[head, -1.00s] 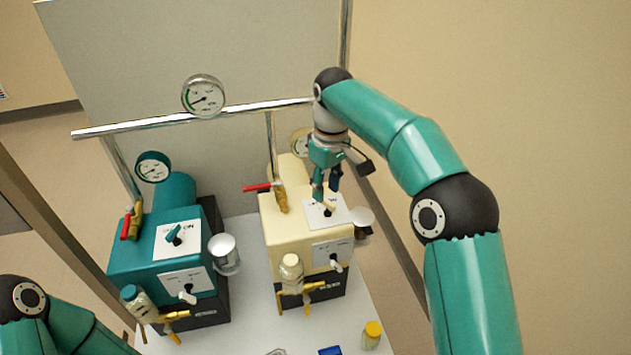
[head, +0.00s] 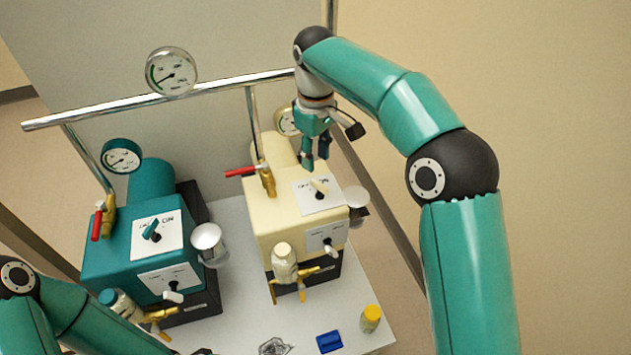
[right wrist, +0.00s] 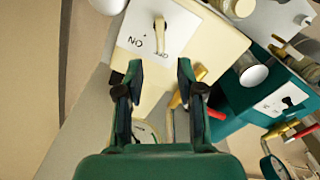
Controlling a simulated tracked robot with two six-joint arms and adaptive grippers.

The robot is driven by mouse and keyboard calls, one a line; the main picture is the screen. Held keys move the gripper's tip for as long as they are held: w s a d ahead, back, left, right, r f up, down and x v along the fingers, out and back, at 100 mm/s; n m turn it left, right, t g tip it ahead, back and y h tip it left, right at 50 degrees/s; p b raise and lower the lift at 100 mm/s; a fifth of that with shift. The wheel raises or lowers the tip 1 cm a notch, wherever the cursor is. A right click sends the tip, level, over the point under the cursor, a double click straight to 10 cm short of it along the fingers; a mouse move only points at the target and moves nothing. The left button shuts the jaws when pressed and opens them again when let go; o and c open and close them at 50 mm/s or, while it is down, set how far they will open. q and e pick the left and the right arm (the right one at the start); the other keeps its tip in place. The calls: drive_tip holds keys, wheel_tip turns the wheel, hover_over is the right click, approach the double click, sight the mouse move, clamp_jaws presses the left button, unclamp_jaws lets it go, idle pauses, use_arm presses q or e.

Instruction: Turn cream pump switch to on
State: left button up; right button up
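The cream pump (head: 285,220) stands on the right of the white table. Its cream lever switch (head: 319,188) sits on a white label plate on top; it also shows in the right wrist view (right wrist: 159,35). In the head view the lever leans up and slightly left; I cannot tell for sure which setting it marks. My right gripper (head: 315,158) hangs above and behind the switch, apart from it. The right wrist view shows its two fingers (right wrist: 158,85) spread with nothing between them. My left arm enters at lower left; its gripper is not clearly visible.
The teal pump (head: 130,255) with its own switch stands to the left. A metal rail (head: 215,98) with a gauge crosses behind the pumps. A red-handled valve (head: 242,172) and a metal cup (head: 355,199) flank the switch.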

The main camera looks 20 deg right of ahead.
sight(316, 181)
wheel_tip(316, 181, down, 7)
drive_tip(key=shift+f, duration=0.1)
idle(0.3)
clamp_jaws()
